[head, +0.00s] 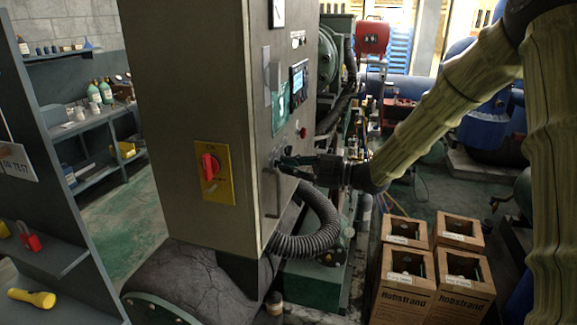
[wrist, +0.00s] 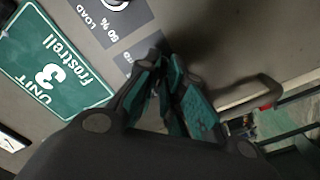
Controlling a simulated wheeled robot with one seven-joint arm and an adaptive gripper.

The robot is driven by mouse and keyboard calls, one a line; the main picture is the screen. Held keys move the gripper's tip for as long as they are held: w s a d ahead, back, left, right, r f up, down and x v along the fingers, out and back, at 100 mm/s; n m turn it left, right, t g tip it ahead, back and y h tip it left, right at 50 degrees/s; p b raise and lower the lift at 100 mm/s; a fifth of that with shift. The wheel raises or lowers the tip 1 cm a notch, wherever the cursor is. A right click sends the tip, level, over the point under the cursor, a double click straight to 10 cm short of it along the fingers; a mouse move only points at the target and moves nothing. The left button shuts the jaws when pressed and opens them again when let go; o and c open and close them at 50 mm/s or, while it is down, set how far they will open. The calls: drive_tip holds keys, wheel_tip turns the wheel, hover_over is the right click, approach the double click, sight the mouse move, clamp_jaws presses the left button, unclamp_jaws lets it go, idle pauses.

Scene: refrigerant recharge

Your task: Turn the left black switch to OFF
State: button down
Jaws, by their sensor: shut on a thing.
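The grey control cabinet (head: 200,95) stands at centre-left in the head view, and its narrow right-hand face carries the controls. My gripper (head: 281,163) reaches that face from the right, at mid height. In the wrist view my gripper (wrist: 165,62) has its green-padded fingers close together against the panel, shut on a black switch that the fingers hide. I cannot read the switch's position. Beside the fingers a label reads "50 % LOAD" (wrist: 108,28), upside down, and part of another round control (wrist: 116,4) shows at the top edge.
A red knob on a yellow plate (head: 215,190) is on the cabinet's near face. A door handle (head: 271,195) runs just below my gripper; it also shows in the wrist view (wrist: 245,95). A thick ribbed hose (head: 315,235) curves below. Cardboard boxes (head: 405,295) stand at lower right.

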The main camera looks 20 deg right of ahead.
drive_tip(key=shift+m+p, duration=2.2)
drive_tip(key=shift+p, duration=0.15)
drive_tip(key=shift+r+m+p, duration=0.2)
drive_tip(key=shift+m+p, duration=1.5)
drive_tip(key=shift+p, duration=0.25)
drive_tip(key=c, duration=1.6)
unclamp_jaws()
drive_tip(key=shift+f, duration=0.1)
drive_tip(key=shift+d, duration=0.1)
drive_tip(key=shift+p+v, duration=0.7)
drive_tip(key=shift+v, duration=3.75)
drive_tip(key=shift+s+f, duration=0.1)
